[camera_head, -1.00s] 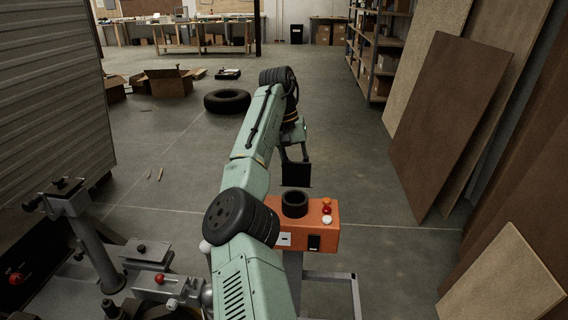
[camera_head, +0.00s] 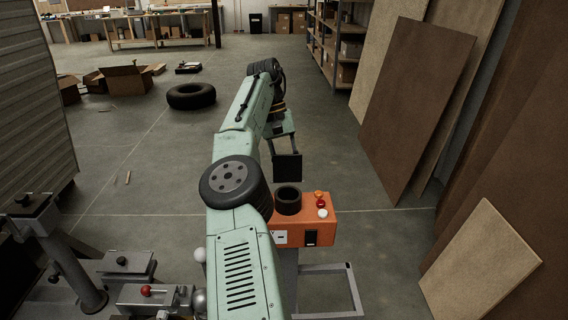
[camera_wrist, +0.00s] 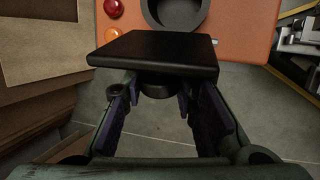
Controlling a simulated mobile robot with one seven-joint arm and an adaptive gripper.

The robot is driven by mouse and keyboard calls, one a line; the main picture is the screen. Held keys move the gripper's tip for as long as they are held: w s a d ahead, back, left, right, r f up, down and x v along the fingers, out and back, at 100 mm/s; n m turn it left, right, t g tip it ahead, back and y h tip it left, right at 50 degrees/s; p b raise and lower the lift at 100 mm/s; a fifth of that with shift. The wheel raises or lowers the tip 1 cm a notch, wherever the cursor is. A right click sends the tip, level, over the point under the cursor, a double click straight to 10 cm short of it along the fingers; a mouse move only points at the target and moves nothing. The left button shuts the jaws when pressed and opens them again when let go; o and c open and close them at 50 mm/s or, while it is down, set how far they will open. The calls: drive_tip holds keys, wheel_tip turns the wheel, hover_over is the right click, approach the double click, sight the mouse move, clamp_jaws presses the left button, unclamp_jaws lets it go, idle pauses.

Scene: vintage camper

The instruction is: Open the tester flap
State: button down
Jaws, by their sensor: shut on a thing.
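The tester is an orange box (camera_head: 314,232) with a short black cylinder (camera_head: 288,201) standing open on its top. The flap is a black square plate (camera_head: 288,168), standing upright at the cylinder's far side in the head view. In the wrist view the flap (camera_wrist: 155,52) lies across the middle, in front of part of the cylinder (camera_wrist: 176,12). My gripper (camera_wrist: 160,98) is shut on the flap, its two fingers on either side of a dark round part under the plate. In the head view my gripper is partly hidden behind the flap and my arm.
A metal frame stand (camera_head: 335,290) is below the box. Brown panels (camera_head: 415,110) lean at the right. A tire (camera_head: 191,96) lies on open floor at the back left.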

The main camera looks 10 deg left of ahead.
drive_tip(key=c, duration=1.2)
unclamp_jaws()
drive_tip(key=shift+c, duration=0.2)
drive_tip(key=shift+a, duration=0.15)
